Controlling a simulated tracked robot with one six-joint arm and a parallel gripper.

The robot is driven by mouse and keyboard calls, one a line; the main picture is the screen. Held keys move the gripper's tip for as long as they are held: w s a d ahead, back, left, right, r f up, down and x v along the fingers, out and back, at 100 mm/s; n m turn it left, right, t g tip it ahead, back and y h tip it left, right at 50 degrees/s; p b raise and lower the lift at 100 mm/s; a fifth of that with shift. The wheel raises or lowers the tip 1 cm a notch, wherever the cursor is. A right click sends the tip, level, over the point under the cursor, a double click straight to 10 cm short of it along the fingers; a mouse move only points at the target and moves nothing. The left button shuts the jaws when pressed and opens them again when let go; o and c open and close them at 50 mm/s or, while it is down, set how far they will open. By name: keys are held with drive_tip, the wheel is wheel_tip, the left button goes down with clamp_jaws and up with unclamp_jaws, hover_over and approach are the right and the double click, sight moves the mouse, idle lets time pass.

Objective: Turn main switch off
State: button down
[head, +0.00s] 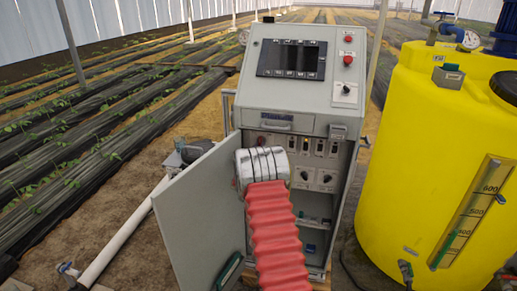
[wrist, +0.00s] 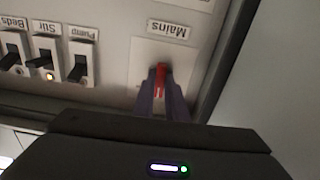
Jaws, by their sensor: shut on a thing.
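The main switch, a red handle (wrist: 159,75) on a pale plate under an upside-down "Mains" label (wrist: 169,29), shows in the wrist view. My gripper (wrist: 160,86) is shut on this handle, one dark finger on each side. The handle lines up with the fingers, pointing up and down in the picture. In the head view my red-sleeved arm reaches into the open grey control cabinet (head: 287,95).
Toggle switches labelled Pump (wrist: 79,66), Stir (wrist: 47,65) and Beds (wrist: 12,62) sit beside it. The open cabinet door (head: 203,217) stands left of my arm. A yellow tank (head: 415,150) stands close on the right. A white pipe (head: 122,232) lies left.

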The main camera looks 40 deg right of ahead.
drive_tip(key=shift+s+f+n, duration=0.1)
drive_tip(key=shift+f+n, duration=0.05)
drive_tip(key=shift+n, duration=4.15)
drive_tip(key=c, duration=1.8)
unclamp_jaws()
drive_tip(key=shift+o, duration=0.2)
drive_tip(key=v, duration=1.3)
drive_tip(key=shift+s+a, duration=0.2)
drive_tip(key=shift+a, duration=0.1)
